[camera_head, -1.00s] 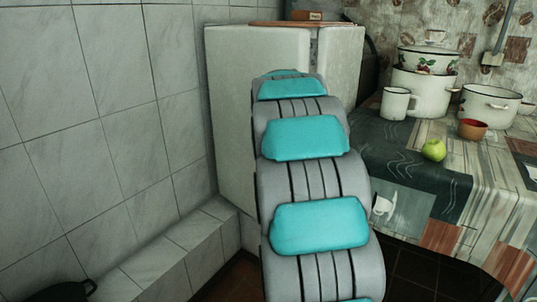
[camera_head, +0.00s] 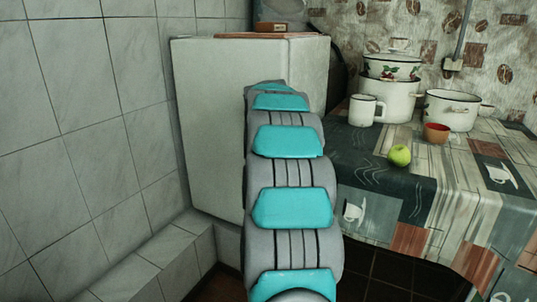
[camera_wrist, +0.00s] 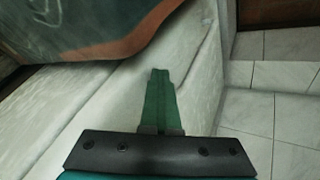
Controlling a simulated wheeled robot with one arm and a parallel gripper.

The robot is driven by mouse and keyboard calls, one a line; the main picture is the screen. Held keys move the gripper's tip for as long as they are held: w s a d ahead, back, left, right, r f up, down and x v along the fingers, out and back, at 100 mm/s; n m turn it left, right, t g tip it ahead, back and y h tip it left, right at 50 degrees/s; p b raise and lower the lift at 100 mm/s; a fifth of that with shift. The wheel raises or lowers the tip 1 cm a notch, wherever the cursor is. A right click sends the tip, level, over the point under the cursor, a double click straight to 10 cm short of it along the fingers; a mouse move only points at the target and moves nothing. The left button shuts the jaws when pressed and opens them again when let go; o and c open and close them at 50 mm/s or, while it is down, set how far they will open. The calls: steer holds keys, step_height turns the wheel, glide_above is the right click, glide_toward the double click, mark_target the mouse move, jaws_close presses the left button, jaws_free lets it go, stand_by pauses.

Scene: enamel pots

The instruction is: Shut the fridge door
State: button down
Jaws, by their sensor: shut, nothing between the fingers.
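The white fridge (camera_head: 308,75) stands in the corner against the tiled wall. Its door (camera_head: 210,120) is the broad white panel facing left of my arm. At the top the door lies close to the fridge body, with no clear gap; my arm hides much of the door's right edge, so I cannot tell if it is fully shut. In the wrist view my gripper (camera_wrist: 160,75) is shut and empty, its green fingers in front of the white door surface (camera_wrist: 90,105). Contact is unclear. The gripper is hidden behind my arm in the head view.
A low tiled ledge (camera_head: 160,262) runs along the left wall beside the fridge. The table (camera_head: 385,205) at right holds enamel pots (camera_head: 452,110), a mug (camera_head: 363,110), a bowl (camera_head: 436,133) and a green apple (camera_head: 399,155). A small box lies on the fridge.

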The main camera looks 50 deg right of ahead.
steer(key=shift+w+d+r, duration=0.3)
steer(key=shift+d+r, duration=0.15)
steer(key=shift+r, duration=0.15)
steer(key=s+a+r+b, duration=0.2)
steer(key=s+a+r, duration=0.4)
steer(key=a+r, duration=0.1)
steer(key=shift+s+a, duration=0.35)
steer(key=shift+a, duration=0.25)
steer(key=shift+a+f, duration=0.1)
